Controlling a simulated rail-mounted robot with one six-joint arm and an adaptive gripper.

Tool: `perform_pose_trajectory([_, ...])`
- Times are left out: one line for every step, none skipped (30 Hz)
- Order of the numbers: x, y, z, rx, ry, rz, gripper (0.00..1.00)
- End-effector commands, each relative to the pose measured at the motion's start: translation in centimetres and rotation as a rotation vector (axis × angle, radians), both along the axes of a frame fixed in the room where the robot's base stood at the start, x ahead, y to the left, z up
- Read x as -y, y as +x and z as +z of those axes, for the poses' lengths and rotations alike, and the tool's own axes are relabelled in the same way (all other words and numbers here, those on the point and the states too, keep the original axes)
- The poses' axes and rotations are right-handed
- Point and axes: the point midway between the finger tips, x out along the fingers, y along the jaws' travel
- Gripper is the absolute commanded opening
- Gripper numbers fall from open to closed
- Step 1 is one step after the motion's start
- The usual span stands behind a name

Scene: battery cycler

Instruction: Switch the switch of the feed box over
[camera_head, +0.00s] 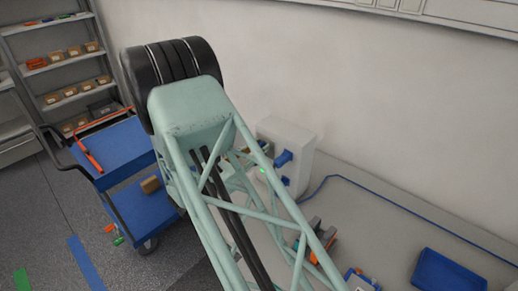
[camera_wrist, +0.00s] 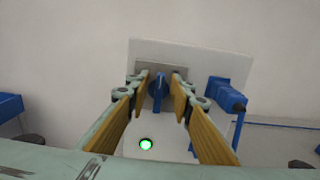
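The feed box (camera_wrist: 215,63) is a pale box against the wall, and it also shows in the head view (camera_head: 296,135). Its blue switch (camera_wrist: 158,88) sits on a grey plate, with the handle looking roughly upright. A lit green lamp (camera_wrist: 146,144) is on the box face below. My gripper (camera_wrist: 160,98) is open in front of the box, with one tan-padded finger on each side of the switch and gaps showing between. I cannot tell how deep the fingertips reach. In the head view my arm hides the switch and most of the gripper.
A blue plug (camera_wrist: 226,96) with a cable sticks out of the box just right of the right finger. A blue tray (camera_head: 448,271) lies on the grey bench (camera_head: 375,222). A blue cart (camera_head: 122,150) and shelves (camera_head: 62,75) stand to the left.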

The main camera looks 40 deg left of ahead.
Motion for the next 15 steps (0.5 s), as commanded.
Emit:
perform_pose_trajectory([0.00,-0.01,0.00,0.000,0.000,0.000,0.21])
perform_pose_trajectory([0.00,-0.01,0.00,0.000,0.000,0.000,0.21])
perform_pose_trajectory([0.00,-0.01,0.00,0.000,0.000,0.000,0.18])
perform_pose_trajectory([0.00,-0.01,0.00,0.000,0.000,0.000,0.16])
perform_pose_trajectory([0.00,-0.01,0.00,0.000,0.000,0.000,0.13])
perform_pose_trajectory([0.00,-0.01,0.00,0.000,0.000,0.000,0.09])
perform_pose_trajectory([0.00,-0.01,0.00,0.000,0.000,0.000,0.07])
perform_pose_trajectory([0.00,-0.01,0.00,0.000,0.000,0.000,0.04])
perform_pose_trajectory([0.01,-0.01,0.00,0.000,0.000,0.000,0.00])
perform_pose_trajectory([0.01,-0.01,0.00,0.000,0.000,0.000,0.00])
perform_pose_trajectory([0.01,-0.01,0.00,0.000,0.000,0.000,0.00])
perform_pose_trajectory([0.01,-0.02,0.00,0.000,0.000,0.000,0.00])
perform_pose_trajectory([0.01,-0.02,0.00,0.000,0.000,0.000,0.00])
perform_pose_trajectory([0.01,-0.02,0.00,0.000,-0.001,0.000,0.00])
perform_pose_trajectory([0.01,-0.02,-0.01,0.000,-0.002,0.000,0.00])
